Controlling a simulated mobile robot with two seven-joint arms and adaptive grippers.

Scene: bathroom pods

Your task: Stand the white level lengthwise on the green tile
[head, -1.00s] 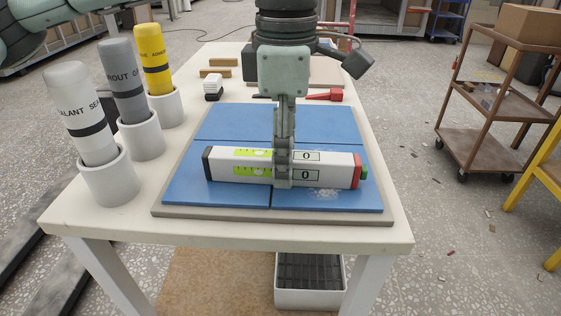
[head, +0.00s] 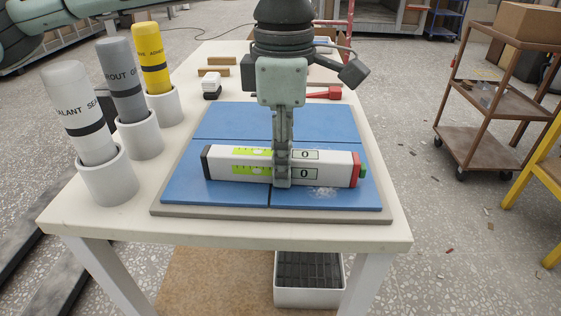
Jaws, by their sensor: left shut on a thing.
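The white level (head: 235,171) is a long white bar with yellow-green vials, a dark left end and a red and green right end. It lies flat, crosswise in the head view, over the two front blue tiles (head: 225,198). I cannot tell whether it is slightly raised off them. My left gripper (head: 282,180) points down from above and is shut on the level near its middle, hiding a narrow strip of it. No green tile shows; the tiles in view are blue. My right gripper is not in view.
Three cups hold a white sealant tube (head: 78,110), a grey grout tube (head: 122,80) and a yellow tube (head: 151,58) along the table's left edge. A red-handled tool (head: 325,93) lies behind the tiles. A brown trolley (head: 500,95) stands to the right.

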